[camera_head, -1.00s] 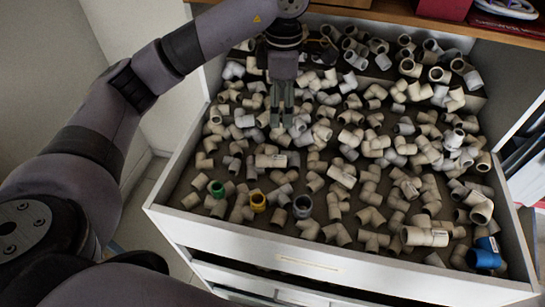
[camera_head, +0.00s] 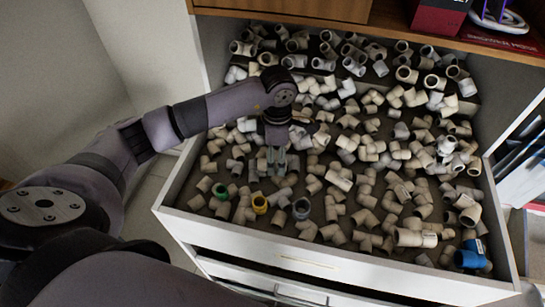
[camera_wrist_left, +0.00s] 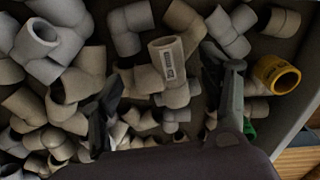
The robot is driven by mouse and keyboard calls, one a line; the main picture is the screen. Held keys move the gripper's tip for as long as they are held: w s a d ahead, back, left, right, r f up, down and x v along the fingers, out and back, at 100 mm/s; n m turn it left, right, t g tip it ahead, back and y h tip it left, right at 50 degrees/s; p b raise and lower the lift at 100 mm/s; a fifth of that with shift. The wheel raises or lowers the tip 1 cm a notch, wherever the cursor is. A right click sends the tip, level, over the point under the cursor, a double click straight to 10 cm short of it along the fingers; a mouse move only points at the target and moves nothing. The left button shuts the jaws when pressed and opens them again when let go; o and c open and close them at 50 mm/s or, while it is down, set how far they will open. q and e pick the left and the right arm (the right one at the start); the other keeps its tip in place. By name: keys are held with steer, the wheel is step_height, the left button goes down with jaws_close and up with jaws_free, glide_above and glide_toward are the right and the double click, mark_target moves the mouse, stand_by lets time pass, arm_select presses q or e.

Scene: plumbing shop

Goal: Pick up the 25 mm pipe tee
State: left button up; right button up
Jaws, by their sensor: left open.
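My left gripper (camera_head: 276,168) points down over the left-middle part of the open drawer, just above the fittings. It is open, and I see nothing held in it. In the left wrist view its two dark fingers (camera_wrist_left: 170,80) stand apart on either side of a beige fitting with a printed label (camera_wrist_left: 170,62). This fitting looks like a pipe tee, but I cannot read its size. In the head view the fingers partly cover the fittings below them. My right gripper is not in view.
The drawer (camera_head: 330,268) is crowded with beige and grey elbows and other fittings. A wooden shelf edge (camera_head: 410,28) overhangs the back.

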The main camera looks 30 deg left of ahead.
arm_select(q)
steer(key=shift+f, duration=0.95)
steer(key=c, duration=1.1)
